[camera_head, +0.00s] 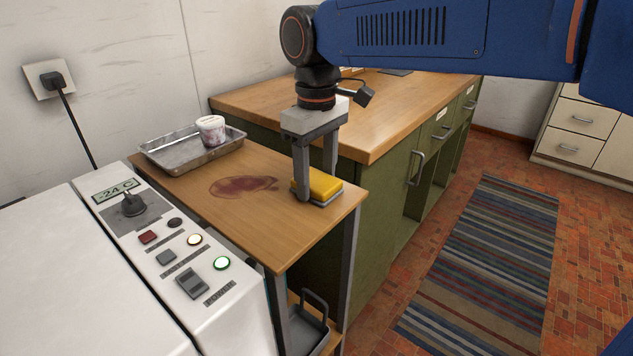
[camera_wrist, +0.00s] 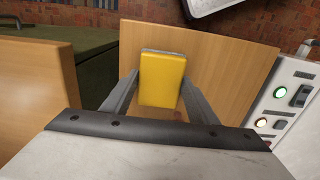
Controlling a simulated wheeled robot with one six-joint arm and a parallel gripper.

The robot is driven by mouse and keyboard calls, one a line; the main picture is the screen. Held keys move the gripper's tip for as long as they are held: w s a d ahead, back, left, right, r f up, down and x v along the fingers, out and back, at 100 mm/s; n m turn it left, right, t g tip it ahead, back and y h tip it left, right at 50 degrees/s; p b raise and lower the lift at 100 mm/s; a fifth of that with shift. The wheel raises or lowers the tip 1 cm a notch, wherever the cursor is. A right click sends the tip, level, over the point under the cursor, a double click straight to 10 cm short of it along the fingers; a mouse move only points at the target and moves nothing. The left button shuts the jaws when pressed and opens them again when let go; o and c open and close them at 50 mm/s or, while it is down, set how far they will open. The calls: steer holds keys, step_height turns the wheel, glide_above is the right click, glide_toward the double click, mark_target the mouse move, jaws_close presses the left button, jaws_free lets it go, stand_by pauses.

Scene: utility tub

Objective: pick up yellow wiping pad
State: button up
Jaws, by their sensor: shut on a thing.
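The yellow wiping pad (camera_head: 321,184) is a small yellow block with a grey layer under it. It is at the right end of the small wooden table (camera_head: 262,226). My gripper (camera_head: 316,192) points down over it, with one finger on either side, shut on the pad. In the wrist view the pad (camera_wrist: 161,80) sits between my gripper's two fingers (camera_wrist: 157,98). I cannot tell whether the pad still touches the table top. The near finger hides part of its left side.
A dark red stain (camera_head: 243,187) marks the table left of the pad. A metal tray (camera_head: 180,158) with a white tub (camera_head: 211,130) stands at the back left. A white control panel (camera_head: 208,262) borders the front. A taller green cabinet (camera_head: 385,215) stands close behind, to the right.

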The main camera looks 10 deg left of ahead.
mark_target(316, 179)
step_height(316, 179, up, 10)
stand_by(0.5)
steer(key=o, duration=0.5)
steer(key=c, duration=0.4)
